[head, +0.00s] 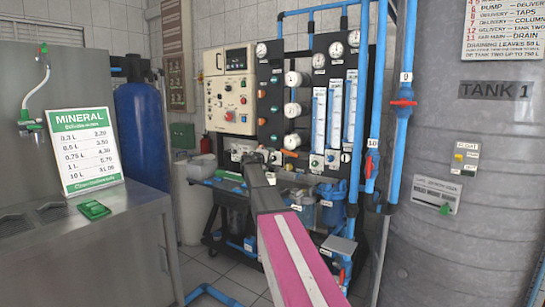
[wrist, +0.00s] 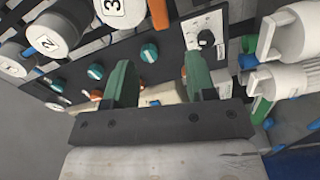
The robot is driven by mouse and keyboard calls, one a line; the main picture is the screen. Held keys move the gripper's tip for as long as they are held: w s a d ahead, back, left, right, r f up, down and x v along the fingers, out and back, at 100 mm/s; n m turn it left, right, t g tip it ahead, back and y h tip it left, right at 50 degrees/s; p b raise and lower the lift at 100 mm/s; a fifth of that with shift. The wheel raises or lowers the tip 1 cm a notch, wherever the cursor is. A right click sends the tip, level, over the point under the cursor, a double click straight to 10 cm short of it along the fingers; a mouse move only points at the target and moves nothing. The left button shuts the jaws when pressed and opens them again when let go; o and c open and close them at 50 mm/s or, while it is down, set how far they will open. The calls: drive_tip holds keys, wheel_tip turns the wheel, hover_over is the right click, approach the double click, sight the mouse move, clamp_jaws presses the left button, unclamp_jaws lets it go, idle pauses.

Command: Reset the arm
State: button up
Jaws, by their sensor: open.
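My arm reaches from the bottom middle of the head view toward the osmosis rack (head: 313,95). My gripper (head: 246,158) is at its far end, in front of the lower part of the rack; its jaws are too small to judge there. In the wrist view my gripper (wrist: 160,75) shows two green fingers standing apart with nothing between them. Behind them is a dark panel with teal knobs (wrist: 149,53) and a small white plate with a black knob (wrist: 206,38). I cannot tell whether the fingers touch the panel.
White numbered caps (wrist: 114,10) and white pipe fittings (wrist: 287,32) flank the gripper. Blue pipes (head: 398,150) and a large grey tank (head: 470,130) stand at right. A metal counter (head: 110,235) with a price sign (head: 86,150) is at left. Some tiled floor shows between.

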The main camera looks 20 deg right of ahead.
drive_tip(key=s+a+f+m+g+y, duration=0.2)
drive_tip(key=s+a+f+g+y, duration=0.1)
drive_tip(key=s+f, duration=0.85)
drive_tip(key=s+a+f+m+g+y, duration=0.1)
drive_tip(key=s+a+f+g+y, duration=0.2)
drive_tip(key=s+f, duration=0.85)
drive_tip(key=s+a+f+m+g+y, duration=0.1)
drive_tip(key=s+a+f+g+y, duration=0.1)
drive_tip(key=s+a+f+y, duration=0.2)
drive_tip(key=s+a+f+m+g+y, duration=0.1)
drive_tip(key=s+a+f+g+y, duration=0.2)
drive_tip(key=s+a+f, duration=0.7)
drive_tip(key=s+f+y, duration=0.1)
drive_tip(key=s+f, duration=0.4)
drive_tip(key=s, duration=0.3)
drive_tip(key=shift+s+a+f, duration=0.3)
drive_tip(key=shift+f, duration=0.1)
